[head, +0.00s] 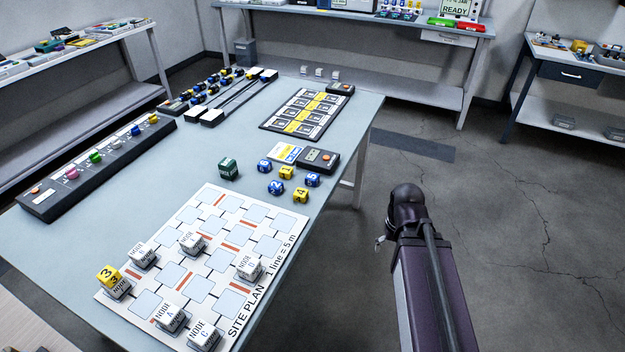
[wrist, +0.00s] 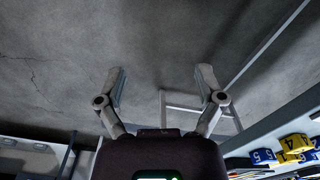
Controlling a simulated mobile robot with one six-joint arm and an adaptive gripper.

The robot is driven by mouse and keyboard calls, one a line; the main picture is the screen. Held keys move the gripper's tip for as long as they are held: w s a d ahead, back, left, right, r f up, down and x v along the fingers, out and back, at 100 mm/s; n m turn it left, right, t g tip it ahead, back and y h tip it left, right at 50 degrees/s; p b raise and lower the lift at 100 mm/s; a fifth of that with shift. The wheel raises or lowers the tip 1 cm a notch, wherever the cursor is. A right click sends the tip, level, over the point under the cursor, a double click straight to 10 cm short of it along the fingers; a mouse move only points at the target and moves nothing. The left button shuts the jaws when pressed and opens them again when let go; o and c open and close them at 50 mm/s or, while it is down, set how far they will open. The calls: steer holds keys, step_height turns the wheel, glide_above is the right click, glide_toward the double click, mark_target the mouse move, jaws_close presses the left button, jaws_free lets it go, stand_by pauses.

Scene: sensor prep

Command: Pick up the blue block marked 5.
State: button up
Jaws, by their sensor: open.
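The blue block marked 5 (head: 312,180) sits on the table in a small cluster, below the dark meter and right of a yellow block. In the wrist view a blue block with what looks like a 5 (wrist: 263,156) shows at the lower right. My gripper (wrist: 161,82) is open and empty, with its fingers spread over bare floor. In the head view my arm stands right of the table, off its edge and apart from the block; the fingers are mostly hidden there.
Close to it are a yellow block marked 4 (head: 301,196), a blue block marked 2 (head: 275,187), another yellow block (head: 286,172) and another blue block (head: 264,166). A green block (head: 228,168) stands left. The site plan board (head: 205,262) holds white node blocks.

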steer(key=w+a+n+t+y+b, duration=0.1)
steer(key=w+a+n+y+b, duration=0.1)
steer(key=w+a+n+y, duration=0.25)
steer(key=n+t+y+b, duration=0.3)
steer(key=n+t+y, duration=0.1)
steer(key=n+y, duration=0.45)
glide_toward(318, 177)
steer(key=d+r, duration=0.1)
steer(key=shift+s+d+r+n+h, duration=0.2)
steer(key=shift+s+n+h, duration=0.1)
steer(key=shift+s, duration=0.1)
steer(key=shift+a+f, duration=0.1)
steer(key=shift+f, duration=0.05)
steer(key=b+x, duration=0.3)
steer(key=x, duration=0.4)
steer(key=shift+a+f, duration=0.1)
steer(key=shift+w+a+f, duration=0.15)
steer(key=shift+w+a, duration=0.1)
steer(key=shift+a, duration=0.3)
